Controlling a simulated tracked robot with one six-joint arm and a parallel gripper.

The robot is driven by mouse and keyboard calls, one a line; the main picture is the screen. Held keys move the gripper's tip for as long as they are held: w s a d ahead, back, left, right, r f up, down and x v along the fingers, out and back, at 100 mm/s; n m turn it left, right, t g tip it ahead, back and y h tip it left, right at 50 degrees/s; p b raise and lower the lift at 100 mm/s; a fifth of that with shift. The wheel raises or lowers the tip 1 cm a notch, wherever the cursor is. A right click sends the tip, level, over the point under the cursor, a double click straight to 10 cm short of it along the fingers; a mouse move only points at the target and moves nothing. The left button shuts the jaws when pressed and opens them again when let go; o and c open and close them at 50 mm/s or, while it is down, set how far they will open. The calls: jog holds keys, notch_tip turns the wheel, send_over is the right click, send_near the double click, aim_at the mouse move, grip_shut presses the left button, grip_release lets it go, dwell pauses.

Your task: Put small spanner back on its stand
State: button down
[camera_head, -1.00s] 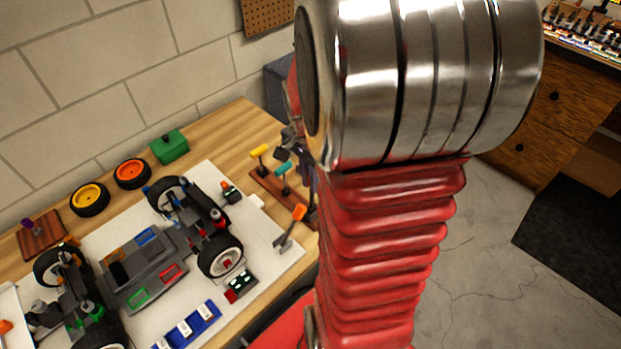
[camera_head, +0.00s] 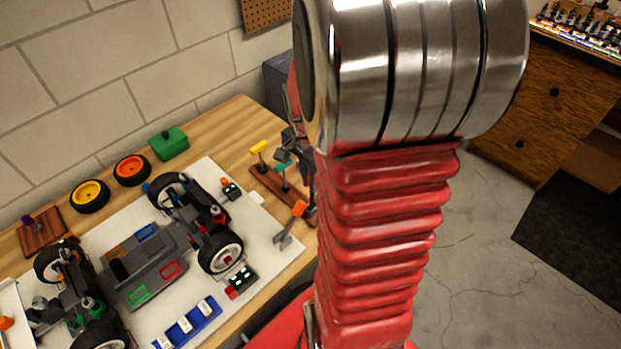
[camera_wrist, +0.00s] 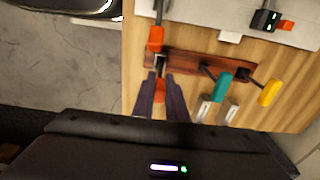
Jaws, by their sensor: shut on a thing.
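My gripper (camera_wrist: 160,95), with dark purple fingers, is shut on a small orange-handled tool (camera_wrist: 160,86), apparently the small spanner. A grey metal part shows just beyond its handle; the rest is hidden by the fingers. The wooden stand (camera_wrist: 188,63) lies just beyond the fingertips in the wrist view; the held tool is over or beside its left end, and contact cannot be told. In the head view the stand (camera_head: 262,182) is partly hidden by my arm. A teal-handled tool (camera_wrist: 222,87) and a yellow-handled tool (camera_wrist: 269,93) stand on it.
The racecar chassis (camera_head: 150,265), loose wheels (camera_head: 131,170) and a green box (camera_head: 168,143) occupy the bench. Two metal pieces (camera_wrist: 205,108) show beside the fingers.

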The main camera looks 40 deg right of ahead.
jog(key=shift+f, duration=0.2)
jog(key=c, duration=1.7)
grip_release()
jog(key=r, duration=1.3)
jog(key=shift+a+r, duration=0.35)
jog(key=shift+a, duration=0.05)
